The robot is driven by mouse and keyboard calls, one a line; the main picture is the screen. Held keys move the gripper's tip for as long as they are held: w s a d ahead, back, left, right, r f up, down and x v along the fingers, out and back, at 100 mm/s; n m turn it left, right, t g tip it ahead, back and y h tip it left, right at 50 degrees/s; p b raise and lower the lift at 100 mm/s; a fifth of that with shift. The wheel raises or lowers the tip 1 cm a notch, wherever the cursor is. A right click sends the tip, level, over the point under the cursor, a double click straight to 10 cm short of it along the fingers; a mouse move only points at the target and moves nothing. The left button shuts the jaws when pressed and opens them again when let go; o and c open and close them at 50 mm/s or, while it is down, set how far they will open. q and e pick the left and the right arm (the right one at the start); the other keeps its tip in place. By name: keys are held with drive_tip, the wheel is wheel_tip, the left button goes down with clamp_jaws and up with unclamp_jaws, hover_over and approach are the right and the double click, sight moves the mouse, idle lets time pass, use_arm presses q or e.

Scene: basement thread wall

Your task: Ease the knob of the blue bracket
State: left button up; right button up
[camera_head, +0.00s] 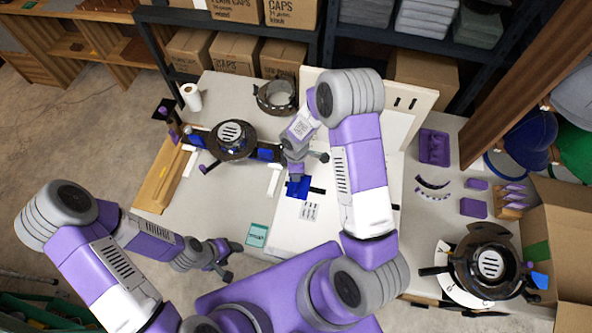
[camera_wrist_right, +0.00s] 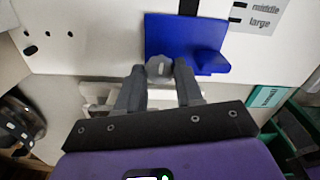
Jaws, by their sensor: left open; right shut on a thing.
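A small grey knob (camera_wrist_right: 158,67) sits at the bracket's lower left edge. My right gripper (camera_wrist_right: 159,75) has its two fingers closed around the knob; in the head view its tips are partly hidden by the wrist. My left gripper (camera_head: 231,261) is open and empty over the front of the bench, apart from the bracket.
A dark round headgear piece (camera_head: 232,140) is held on a stand at the back left. Another dark ring assembly (camera_head: 489,265) is at the right. A teal card (camera_head: 257,235) lies near my left gripper. Purple parts (camera_head: 434,147) lie to the right.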

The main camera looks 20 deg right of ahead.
drive_tip(key=o, duration=1.1)
drive_tip(key=shift+c, duration=0.2)
wheel_tip(320, 180, up, 8)
drive_tip(key=shift+f+p, duration=0.2)
drive_tip(key=shift+p, duration=0.55)
